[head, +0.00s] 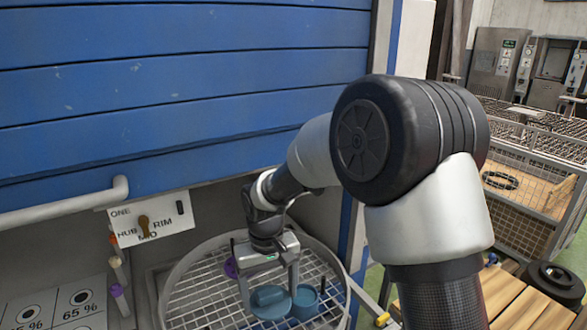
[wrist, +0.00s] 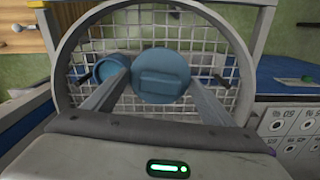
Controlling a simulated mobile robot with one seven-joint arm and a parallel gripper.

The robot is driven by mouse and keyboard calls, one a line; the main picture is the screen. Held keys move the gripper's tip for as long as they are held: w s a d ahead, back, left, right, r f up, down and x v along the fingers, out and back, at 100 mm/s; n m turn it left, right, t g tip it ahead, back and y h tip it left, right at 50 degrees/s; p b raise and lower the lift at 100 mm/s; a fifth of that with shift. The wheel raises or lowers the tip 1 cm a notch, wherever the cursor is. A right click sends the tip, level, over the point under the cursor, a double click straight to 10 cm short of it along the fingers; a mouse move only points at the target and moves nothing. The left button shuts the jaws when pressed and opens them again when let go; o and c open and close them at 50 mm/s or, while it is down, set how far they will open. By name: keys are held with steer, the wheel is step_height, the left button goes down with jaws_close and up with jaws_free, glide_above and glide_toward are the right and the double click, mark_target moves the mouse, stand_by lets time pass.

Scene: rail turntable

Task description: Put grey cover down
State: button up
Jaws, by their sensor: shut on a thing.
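A round blue-grey cover (head: 271,309) with a raised block grip is between the fingers of my gripper (head: 269,291). My gripper is shut on it; it also shows in the wrist view (wrist: 162,88). The picture shows the cover as more blue than grey. An open blue pot (head: 305,302) stands on the round wire-mesh turntable (head: 205,295), right beside the cover. The pot also shows in the wrist view (wrist: 112,64), left of the cover. I cannot tell whether the cover touches the mesh.
A purple round thing (head: 231,268) lies on the mesh behind my gripper. The turntable has a raised metal rim (head: 172,285). A blue slatted shutter (head: 180,90) and a pipe rail (head: 65,207) are above and behind. The mesh left of my gripper looks clear.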

steer(key=s+d+r+m+p, duration=0.1)
steer(key=d+m+p, duration=0.1)
steer(key=d, duration=0.8)
steer(key=s+d+r+m+p, duration=0.1)
steer(key=d+r+m+p, duration=0.1)
steer(key=d, duration=0.8)
steer(key=shift+d+m, duration=0.3)
steer(key=shift+m, duration=0.1)
